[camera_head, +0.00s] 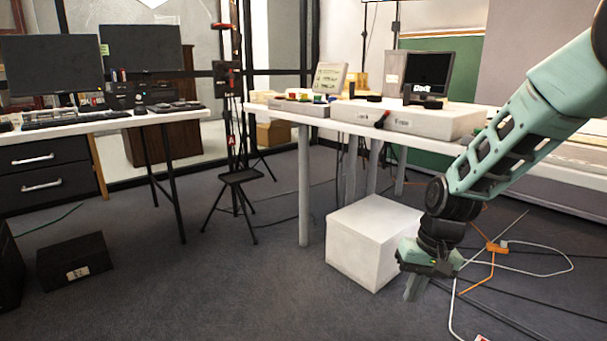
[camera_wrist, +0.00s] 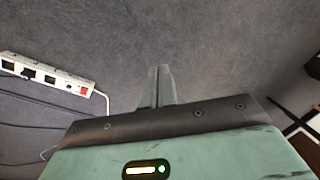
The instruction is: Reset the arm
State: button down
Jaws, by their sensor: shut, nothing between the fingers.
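My gripper (camera_head: 414,288) hangs at the end of my green arm at the right of the head view, pointing down over the carpet. It is in front of the right side of a white box (camera_head: 367,245) on the floor. In the wrist view the fingers of my gripper (camera_wrist: 160,72) are together with nothing between them, above bare grey carpet.
A white-topped table (camera_head: 305,119) with boxes and a small monitor stands behind the white box. A desk (camera_head: 100,121) with two monitors is at left. A black box (camera_head: 74,263) lies on the floor. Cables and a power strip (camera_wrist: 45,72) lie near my gripper.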

jog(key=s+a+r+n+p, duration=0.1)
jog(key=s+a+r+n, duration=0.1)
jog(key=s+a+r, duration=0.4)
jog(key=s+a+r+n+p, duration=0.1)
jog(key=s+a+r+n, duration=0.15)
jog(key=s, duration=0.55)
jog(key=s+r+n+h+p, duration=0.2)
jog(key=s+r+n, duration=0.25)
jog(key=s, duration=0.85)
notch_tip(320, 180, up, 38)
jog(key=p, duration=3.7)
jog(key=shift+m, duration=0.3)
jog(key=shift+w+f, duration=0.1)
